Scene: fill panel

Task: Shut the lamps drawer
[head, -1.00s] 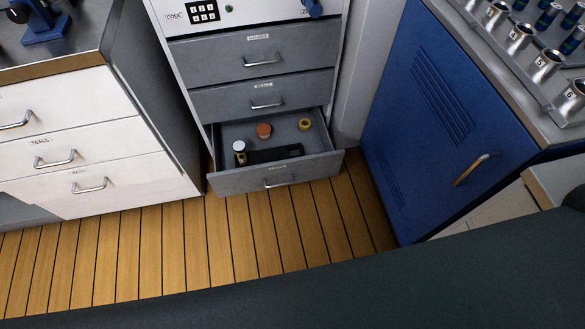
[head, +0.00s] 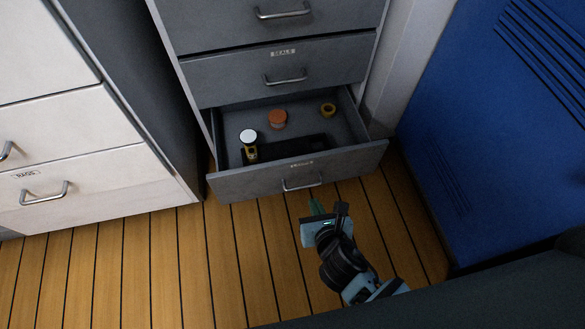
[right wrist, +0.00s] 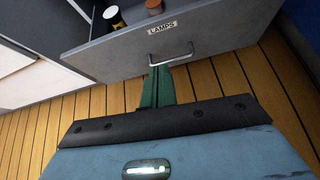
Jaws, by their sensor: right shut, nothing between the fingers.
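The lamps drawer (head: 235,187) is the lowest drawer of the grey cabinet and stands pulled open. Its front and LAMPS label also show in the right wrist view (right wrist: 115,50). Its metal handle (head: 301,184) is on the middle of the front. My right gripper (head: 313,198) is shut and empty, just in front of the drawer front by the handle. In the right wrist view its green fingers (right wrist: 158,74) point at the front just below the handle; I cannot tell whether they touch. My left gripper is not in view.
In the drawer are a white-capped jar (head: 249,142), an orange-brown round item (head: 278,118) and a yellow ring (head: 328,108). The drawer above (head: 235,80) is shut. White drawers (head: 90,150) stand left, a blue cabinet (head: 500,130) right. The plank floor (head: 230,265) in front is clear.

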